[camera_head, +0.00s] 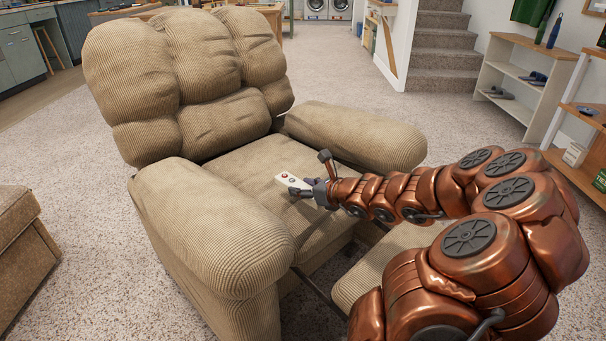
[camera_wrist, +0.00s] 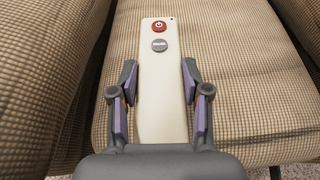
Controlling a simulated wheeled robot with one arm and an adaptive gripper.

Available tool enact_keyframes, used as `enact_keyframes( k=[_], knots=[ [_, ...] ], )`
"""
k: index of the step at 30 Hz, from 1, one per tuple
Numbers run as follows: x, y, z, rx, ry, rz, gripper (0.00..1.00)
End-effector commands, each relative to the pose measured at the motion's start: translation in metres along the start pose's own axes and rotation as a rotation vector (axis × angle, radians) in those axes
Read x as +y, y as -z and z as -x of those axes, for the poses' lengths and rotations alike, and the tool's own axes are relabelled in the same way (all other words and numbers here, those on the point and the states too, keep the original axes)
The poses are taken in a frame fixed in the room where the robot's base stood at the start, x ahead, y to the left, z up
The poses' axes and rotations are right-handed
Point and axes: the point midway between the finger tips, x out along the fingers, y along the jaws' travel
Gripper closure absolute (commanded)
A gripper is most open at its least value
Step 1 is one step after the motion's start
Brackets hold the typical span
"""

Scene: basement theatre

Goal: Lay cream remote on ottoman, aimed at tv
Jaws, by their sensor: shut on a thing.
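The cream remote (camera_wrist: 160,85) has a red power button and a grey button near its far end. It also shows in the head view (camera_head: 291,181), over the seat of the tan recliner. My gripper (camera_wrist: 158,92) is shut on the remote, with one padded finger along each long side. In the head view my gripper (camera_head: 310,190) is over the recliner seat. I cannot tell whether the remote touches the cushion. A brown upholstered block (camera_head: 22,245), perhaps the ottoman, is cut off at the left edge. No tv is in view.
The tan recliner (camera_head: 190,90) has raised armrests on both sides of the seat, and its footrest (camera_head: 385,265) sticks out in front. Speckled carpet (camera_head: 80,130) is clear between the recliner and the brown block. White shelves (camera_head: 515,80) stand at the right, near carpeted stairs (camera_head: 437,50).

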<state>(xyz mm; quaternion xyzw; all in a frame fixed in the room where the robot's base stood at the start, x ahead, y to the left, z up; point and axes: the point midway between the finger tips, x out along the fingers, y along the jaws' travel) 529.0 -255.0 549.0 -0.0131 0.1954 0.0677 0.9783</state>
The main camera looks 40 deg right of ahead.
Motion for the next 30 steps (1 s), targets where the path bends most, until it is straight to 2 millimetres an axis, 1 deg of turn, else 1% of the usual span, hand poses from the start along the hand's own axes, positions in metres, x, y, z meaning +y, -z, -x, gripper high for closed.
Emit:
enact_keyframes(
  k=[1, 3, 18, 24, 30],
  knots=[
    [-0.005, -0.004, -0.005, 0.003, -0.003, 0.001, 0.9],
    [-0.014, -0.005, -0.011, 0.002, -0.001, 0.0, 0.9],
    [-0.063, -0.017, -0.055, 0.002, 0.0, 0.002, 0.9],
    [-0.079, -0.019, -0.069, 0.002, 0.0, 0.001, 0.9],
    [-0.085, -0.021, -0.076, -0.002, 0.0, 0.002, 0.9]
  ],
)
